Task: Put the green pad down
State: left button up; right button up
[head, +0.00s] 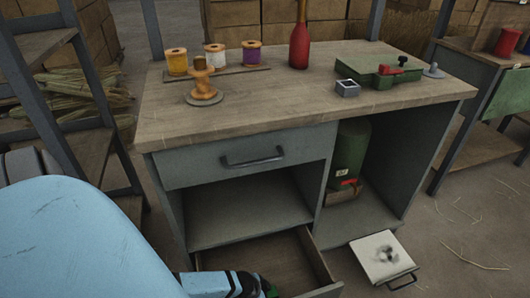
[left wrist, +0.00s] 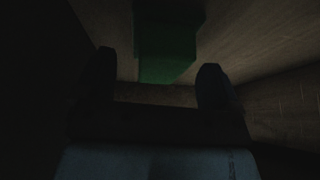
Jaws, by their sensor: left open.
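The green pad (left wrist: 168,45) lies in the open lower drawer (head: 318,262) of the workbench, and a small dark green bit of it (head: 269,289) shows at the bottom edge of the head view. My left gripper (left wrist: 157,75) is inside the drawer with its fingers apart. In the left wrist view the pad lies ahead of and between the fingers, with a gap visible on each side. That view is very dark, so contact is hard to judge. My right gripper is in neither view.
The workbench top (head: 300,110) holds spools, a winder (head: 203,85), a red bottle (head: 299,40) and a green case (head: 385,70). A green canister (head: 348,155) stands in the right bay. A white lidded box (head: 382,257) is on the floor right of the drawer.

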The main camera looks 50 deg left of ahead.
pick_arm(q)
jog(key=p+v, duration=0.2)
jog(key=v, duration=0.2)
jog(key=shift+r, duration=0.45)
jog(key=shift+p+v, duration=1.3)
jog(key=shift+v, duration=1.4)
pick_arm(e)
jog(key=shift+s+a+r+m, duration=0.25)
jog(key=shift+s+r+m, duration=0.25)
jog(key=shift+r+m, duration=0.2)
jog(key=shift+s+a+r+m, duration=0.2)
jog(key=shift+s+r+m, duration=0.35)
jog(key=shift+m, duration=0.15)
pick_arm(q)
jog(key=shift+s, duration=0.15)
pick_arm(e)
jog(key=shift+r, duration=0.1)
